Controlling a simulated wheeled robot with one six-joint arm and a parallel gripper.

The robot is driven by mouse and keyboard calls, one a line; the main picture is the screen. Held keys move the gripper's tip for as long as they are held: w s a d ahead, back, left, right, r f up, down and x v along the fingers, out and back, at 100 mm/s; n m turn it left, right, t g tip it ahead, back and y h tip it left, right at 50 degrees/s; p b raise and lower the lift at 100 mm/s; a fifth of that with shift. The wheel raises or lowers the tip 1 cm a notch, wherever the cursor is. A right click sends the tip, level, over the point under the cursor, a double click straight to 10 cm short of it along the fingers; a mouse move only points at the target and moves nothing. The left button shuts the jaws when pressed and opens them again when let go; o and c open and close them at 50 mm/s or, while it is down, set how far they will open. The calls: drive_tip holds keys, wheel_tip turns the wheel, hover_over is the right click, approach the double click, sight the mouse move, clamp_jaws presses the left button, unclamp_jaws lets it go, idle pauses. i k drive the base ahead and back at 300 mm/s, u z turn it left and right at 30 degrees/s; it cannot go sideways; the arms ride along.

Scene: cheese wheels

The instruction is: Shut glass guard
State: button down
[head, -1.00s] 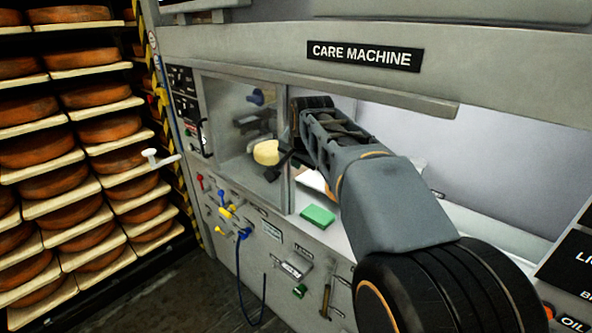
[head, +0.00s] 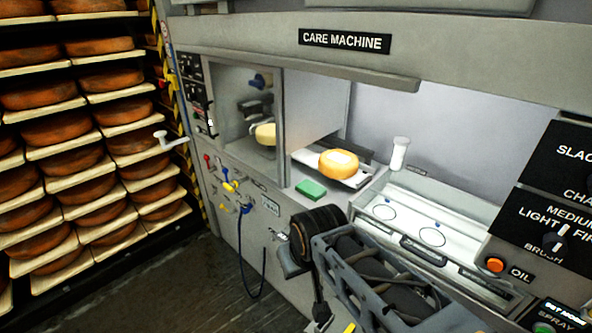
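The glass guard (head: 232,92) seems to be the hazy pane over the left part of the care machine's opening, with its upright edge at the pane's right. A brush and a pale yellow round thing (head: 265,134) show behind it. The part of the opening to the right of that edge is uncovered. A cheese wheel (head: 339,163) lies there on a support. My gripper (head: 304,288) is low in front of the machine's front panel, apart from the pane. Its fingers are dark and partly hidden by my wrist, so I cannot tell whether they are open.
A green block (head: 311,189) lies on the ledge below the opening. A white cylinder (head: 399,154) stands right of the cheese wheel. Coloured knobs and a blue hose (head: 240,262) are on the front panel. A white crank handle (head: 168,141) sticks out at left, before the cheese shelves (head: 60,165).

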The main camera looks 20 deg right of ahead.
sight(206, 60)
drive_tip(key=k, duration=0.75)
drive_tip(key=u, duration=0.6)
drive_tip(key=i, duration=1.4)
drive_tip(key=z, duration=1.05)
